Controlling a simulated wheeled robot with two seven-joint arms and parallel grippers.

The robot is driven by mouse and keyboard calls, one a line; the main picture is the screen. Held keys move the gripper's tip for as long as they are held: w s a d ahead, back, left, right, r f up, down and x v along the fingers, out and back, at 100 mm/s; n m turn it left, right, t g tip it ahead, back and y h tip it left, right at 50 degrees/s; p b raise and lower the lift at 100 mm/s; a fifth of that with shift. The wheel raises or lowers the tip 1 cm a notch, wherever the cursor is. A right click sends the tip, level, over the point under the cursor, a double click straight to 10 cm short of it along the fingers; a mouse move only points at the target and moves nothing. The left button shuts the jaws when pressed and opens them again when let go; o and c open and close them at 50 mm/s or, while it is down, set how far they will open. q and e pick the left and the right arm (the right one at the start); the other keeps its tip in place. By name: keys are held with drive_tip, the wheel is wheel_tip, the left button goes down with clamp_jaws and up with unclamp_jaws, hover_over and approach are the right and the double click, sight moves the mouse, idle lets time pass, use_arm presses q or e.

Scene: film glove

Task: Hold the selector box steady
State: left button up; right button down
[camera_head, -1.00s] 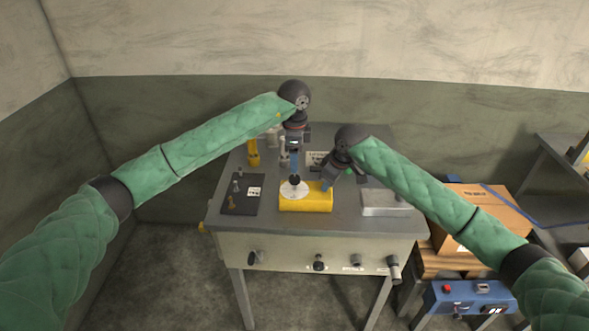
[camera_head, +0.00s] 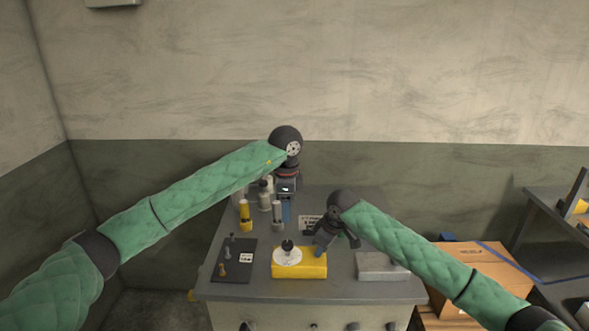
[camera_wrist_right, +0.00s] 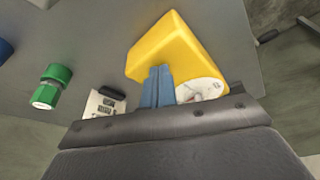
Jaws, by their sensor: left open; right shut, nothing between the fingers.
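The selector box is a yellow block (camera_head: 299,266) on the grey table, with a round white dial and a black knob (camera_head: 287,245) on top. My left gripper (camera_head: 286,220) is open, above and behind the knob, apart from it. My right gripper (camera_head: 318,252) is shut and empty, pointing down at the box's back right corner. In the right wrist view, its blue fingertips (camera_wrist_right: 157,90) are together close against the yellow box (camera_wrist_right: 165,48), beside the white dial (camera_wrist_right: 200,90). Whether they touch it I cannot tell.
A dark mat (camera_head: 233,262) with small pegs lies left of the box, and a grey metal block (camera_head: 380,267) lies right. Yellow-based and grey cylinders (camera_head: 245,215) stand behind left. A cardboard box (camera_head: 484,275) stands right of the table.

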drive_tip(key=shift+w+r, duration=0.1)
drive_tip(key=shift+r, duration=2.3)
drive_tip(key=shift+r, duration=0.15)
drive_tip(key=shift+r, duration=1.35)
wheel_tip(320, 180, up, 2)
drive_tip(key=shift+r, duration=0.15)
